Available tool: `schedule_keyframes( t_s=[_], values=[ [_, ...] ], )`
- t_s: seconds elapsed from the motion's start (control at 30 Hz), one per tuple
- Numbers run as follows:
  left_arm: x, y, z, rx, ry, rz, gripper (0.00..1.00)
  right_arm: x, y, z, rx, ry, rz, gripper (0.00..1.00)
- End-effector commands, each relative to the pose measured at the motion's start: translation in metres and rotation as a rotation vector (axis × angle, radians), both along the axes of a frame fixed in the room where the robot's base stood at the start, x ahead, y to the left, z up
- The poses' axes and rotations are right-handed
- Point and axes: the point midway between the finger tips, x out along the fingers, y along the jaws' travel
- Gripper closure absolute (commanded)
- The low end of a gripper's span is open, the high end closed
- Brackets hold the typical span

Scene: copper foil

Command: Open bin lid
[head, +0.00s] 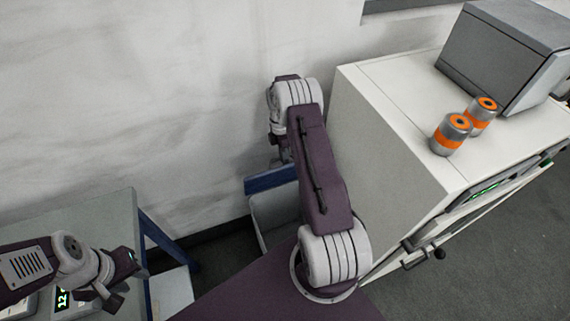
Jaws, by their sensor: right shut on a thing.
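The bin (272,212) stands on the floor between the wall and the white cabinet, pale grey with a blue part (268,181) along its top that looks like its lid. My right arm hides much of the bin, so how far the lid is open cannot be told. My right gripper (286,156) is at the blue part, partly hidden behind my arm, and is shut on it. My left gripper (118,281) is at the lower left above the table, away from the bin; its jaw opening is unclear.
A white cabinet (400,140) stands right of the bin, bearing two orange-banded cans (451,134) (483,114) and a grey box (500,50). A grey table (95,220) with blue legs and a device with a green display (62,299) is at lower left.

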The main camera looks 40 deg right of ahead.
Motion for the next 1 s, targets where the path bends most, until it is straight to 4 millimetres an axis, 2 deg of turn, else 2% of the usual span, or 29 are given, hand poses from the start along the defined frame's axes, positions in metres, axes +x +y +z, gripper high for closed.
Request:
schedule_keyframes(
  t_s=[0.1, 0.3, 0.8, 0.83, 0.87, 0.9, 1.0],
  values=[
    [0.000, 0.000, -0.004, 0.000, 0.000, 0.000, 0.64, 0.011, -0.003, -0.001, -0.001, 0.000, 0.003, 1.00],
    [0.000, 0.000, -0.006, 0.000, 0.000, 0.000, 0.64, 0.022, -0.006, 0.003, -0.001, 0.003, 0.002, 1.00],
    [0.000, 0.000, -0.006, 0.000, 0.000, 0.000, 0.64, 0.024, -0.007, 0.006, -0.001, 0.006, 0.003, 1.00],
    [0.000, 0.000, -0.006, 0.000, 0.000, 0.000, 0.64, 0.024, -0.007, 0.006, -0.001, 0.005, 0.003, 0.81],
    [0.000, 0.000, -0.006, 0.000, 0.000, 0.000, 0.64, 0.024, -0.007, 0.006, 0.000, 0.005, 0.002, 0.72],
    [0.000, 0.000, -0.006, 0.000, 0.000, 0.000, 0.64, 0.024, -0.007, 0.006, 0.000, 0.006, 0.001, 0.67],
    [0.000, 0.000, -0.006, 0.000, 0.000, 0.000, 0.64, 0.024, -0.006, 0.006, 0.001, 0.006, 0.001, 0.67]
  ],
)
